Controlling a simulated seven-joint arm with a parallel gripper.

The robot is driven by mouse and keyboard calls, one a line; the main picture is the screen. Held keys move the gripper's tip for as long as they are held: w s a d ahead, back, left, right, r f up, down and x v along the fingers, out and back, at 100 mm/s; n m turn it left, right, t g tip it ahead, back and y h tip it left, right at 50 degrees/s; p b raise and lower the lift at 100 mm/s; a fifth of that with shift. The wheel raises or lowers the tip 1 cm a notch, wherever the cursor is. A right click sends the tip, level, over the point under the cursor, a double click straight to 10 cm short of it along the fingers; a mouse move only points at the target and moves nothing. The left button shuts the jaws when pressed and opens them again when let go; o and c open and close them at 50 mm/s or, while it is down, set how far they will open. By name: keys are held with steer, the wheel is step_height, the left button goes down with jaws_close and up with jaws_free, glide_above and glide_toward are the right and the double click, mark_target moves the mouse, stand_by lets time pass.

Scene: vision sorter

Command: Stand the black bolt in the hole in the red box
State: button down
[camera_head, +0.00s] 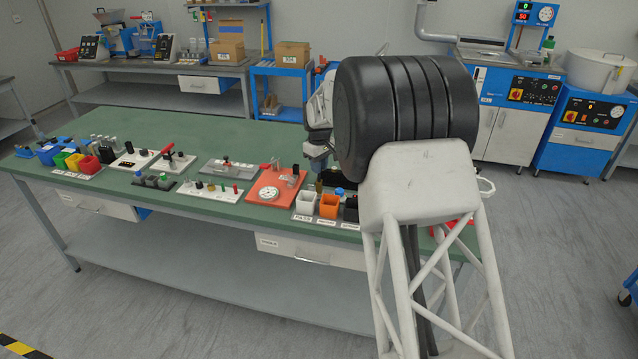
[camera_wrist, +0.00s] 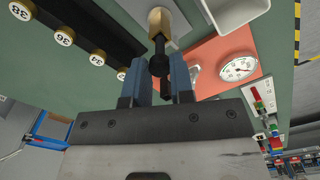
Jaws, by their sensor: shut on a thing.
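My gripper (camera_wrist: 159,82) shows in the wrist view with its two blue-tipped fingers a little apart. In the head view my arm hides most of the gripper and the bolt is not clear. A small red box (camera_head: 89,165) stands at the left end of the green table. Another red piece (camera_head: 441,230) shows partly behind my arm at the right. No hole is visible in either.
An orange-red plate with a dial (camera_head: 269,192) lies near the table's middle, beside white (camera_head: 305,203) and orange bins (camera_head: 329,206). A black strip with numbered brass knobs (camera_wrist: 65,36) shows in the wrist view. Several small fixtures stand left of the plate. The green table's back area is free.

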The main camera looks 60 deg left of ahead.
steer(key=shift+r, duration=1.1)
steer(key=shift+w, duration=0.1)
steer(key=w+d+r, duration=0.1)
steer(key=w+d, duration=0.7)
steer(key=d, duration=0.3)
steer(key=w+d+r, duration=0.1)
steer(key=w+d, duration=0.6)
steer(key=d, duration=0.5)
steer(key=w+d+r, duration=0.2)
steer(key=w+d, duration=0.6)
steer(key=d, duration=0.4)
steer(key=shift+w+d, duration=0.2)
steer(key=shift+w, duration=0.1)
steer(key=shift+f, duration=0.25)
steer(key=shift+f, duration=2.75)
steer(key=shift+f, duration=1.65)
